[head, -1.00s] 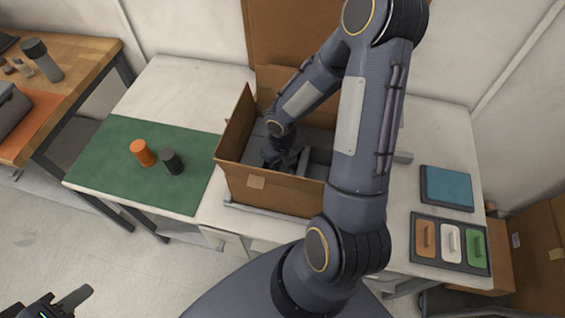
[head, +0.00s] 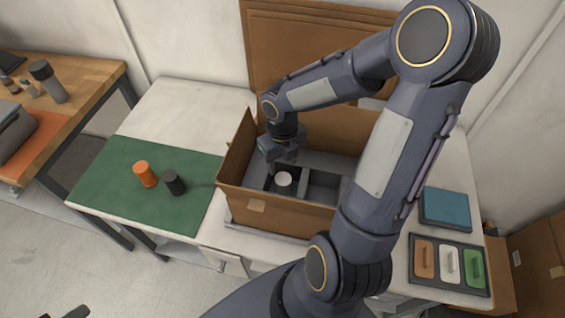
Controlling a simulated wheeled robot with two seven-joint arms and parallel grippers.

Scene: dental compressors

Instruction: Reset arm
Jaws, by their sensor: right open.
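My right arm reaches across the table, and its gripper (head: 276,164) hangs above the left part of an open cardboard box (head: 283,213). The gripper is open and sits apart from a white round-topped item (head: 283,179) in a dark compartment of the box. Grey dividers (head: 322,186) split the inside of the box. My left gripper (head: 76,313) shows only as a dark tip at the bottom left edge, so its jaws cannot be judged.
At right lie a blue pad (head: 446,207) and a tray (head: 450,287) with brown, white and green pieces. A wooden bench (head: 85,75) stands at left.

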